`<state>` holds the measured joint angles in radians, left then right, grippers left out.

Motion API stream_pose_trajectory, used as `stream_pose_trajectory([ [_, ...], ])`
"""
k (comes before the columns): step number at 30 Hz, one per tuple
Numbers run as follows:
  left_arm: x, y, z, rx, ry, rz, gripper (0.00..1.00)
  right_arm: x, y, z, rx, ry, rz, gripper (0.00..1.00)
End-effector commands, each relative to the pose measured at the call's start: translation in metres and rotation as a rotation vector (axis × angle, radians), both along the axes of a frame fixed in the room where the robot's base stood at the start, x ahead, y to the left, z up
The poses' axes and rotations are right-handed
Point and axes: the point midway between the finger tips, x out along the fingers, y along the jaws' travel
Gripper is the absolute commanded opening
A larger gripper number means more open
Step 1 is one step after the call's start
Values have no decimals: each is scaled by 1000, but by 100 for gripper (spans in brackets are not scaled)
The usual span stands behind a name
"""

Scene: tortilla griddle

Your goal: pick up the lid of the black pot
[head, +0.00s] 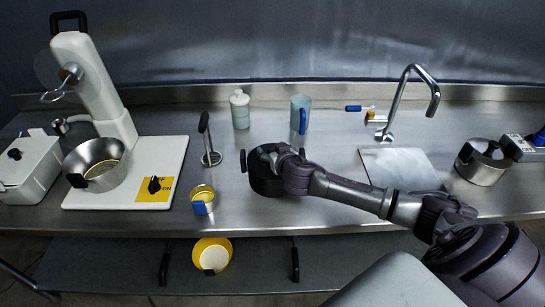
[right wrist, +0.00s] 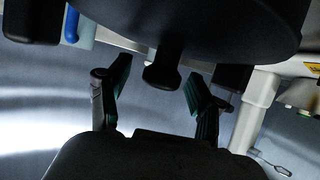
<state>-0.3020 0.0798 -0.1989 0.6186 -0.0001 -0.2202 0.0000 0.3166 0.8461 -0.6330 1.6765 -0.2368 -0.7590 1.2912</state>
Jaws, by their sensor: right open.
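The black pot (head: 263,187) stands on the steel counter near the middle of the head view, a side handle showing at its left. My right gripper (head: 272,153) is over its top and hides most of the lid. In the right wrist view, the dark round lid (right wrist: 215,38) fills the upper part, with its black knob (right wrist: 162,74) pointing toward the gripper. My right gripper (right wrist: 157,92) is open, one finger on each side of the knob, with gaps showing. My left gripper is not in view.
A stand mixer (head: 92,80) with a metal bowl stands at left. A small yellow-lined pot (head: 203,194) is left of the black pot. A bottle (head: 239,110) and blue-handled mug (head: 300,108) stand behind. The faucet (head: 409,95) and a lidded steel pot (head: 482,168) are to the right.

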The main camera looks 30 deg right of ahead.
Motion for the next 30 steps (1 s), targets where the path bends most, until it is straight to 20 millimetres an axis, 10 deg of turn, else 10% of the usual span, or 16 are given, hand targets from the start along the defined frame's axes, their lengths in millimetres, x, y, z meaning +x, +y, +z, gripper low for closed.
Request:
stream_pose_trajectory([
  [8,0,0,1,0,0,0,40,4,0,-2,0,0,2,65],
  [20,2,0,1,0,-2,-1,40,4,-1,-2,-1,0,1,1],
  [30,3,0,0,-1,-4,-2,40,4,-1,1,0,-2,0,0],
])
